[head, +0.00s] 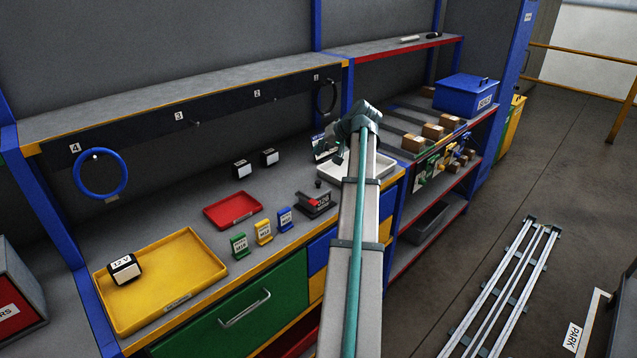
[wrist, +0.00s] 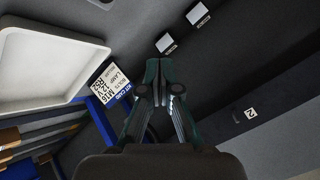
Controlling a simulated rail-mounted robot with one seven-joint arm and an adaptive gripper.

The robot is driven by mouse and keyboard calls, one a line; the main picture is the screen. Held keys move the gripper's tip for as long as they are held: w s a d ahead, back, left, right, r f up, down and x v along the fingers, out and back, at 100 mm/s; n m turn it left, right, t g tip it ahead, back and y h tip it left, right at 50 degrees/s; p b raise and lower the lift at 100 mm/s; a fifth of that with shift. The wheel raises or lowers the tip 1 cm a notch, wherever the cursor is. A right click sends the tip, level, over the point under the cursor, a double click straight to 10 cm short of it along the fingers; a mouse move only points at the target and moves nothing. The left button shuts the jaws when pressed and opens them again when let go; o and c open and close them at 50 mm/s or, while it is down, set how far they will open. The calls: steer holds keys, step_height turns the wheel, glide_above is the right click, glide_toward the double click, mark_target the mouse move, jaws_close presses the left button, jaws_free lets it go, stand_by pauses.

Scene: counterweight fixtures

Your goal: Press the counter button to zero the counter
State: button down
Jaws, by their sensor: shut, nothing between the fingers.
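I cannot make out the counter or its button for certain in either view; my arm covers part of the bench in the head view. My gripper shows in the wrist view (wrist: 159,66) with its dark green fingers shut and nothing between them. It is above the bench, beside a kit card (wrist: 112,84) with a blue edge. In the head view my gripper is small and partly hidden behind my wrist, near the white tray. A small dark box with a red part (head: 314,203) stands on the bench left of my arm, with a small black knob-like thing (head: 318,184) behind it.
A white tray (wrist: 46,98) lies left of my gripper. Two dark blocks with white labels (head: 242,170) (head: 269,157) stand at the bench back. A red tray (head: 233,209), a yellow tray (head: 160,312) and several small coloured card holders (head: 263,232) occupy the front. Numbered hooks line the rail above.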

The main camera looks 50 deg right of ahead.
mark_target(320, 182)
steer(key=shift+f, duration=0.15)
steer(key=shift+f+b, duration=2.1)
steer(key=shift+f, duration=2.15)
steer(key=shift+f, duration=0.15)
steer(key=shift+f, duration=0.3)
steer(key=shift+f+b, duration=0.65)
steer(key=shift+f, duration=0.2)
steer(key=shift+r, duration=0.1)
steer(key=shift+r+p, duration=0.65)
steer(key=shift+r, duration=0.55)
steer(key=shift+r, duration=0.1)
steer(key=shift+r+p, duration=1.2)
steer(key=shift+r, duration=1.2)
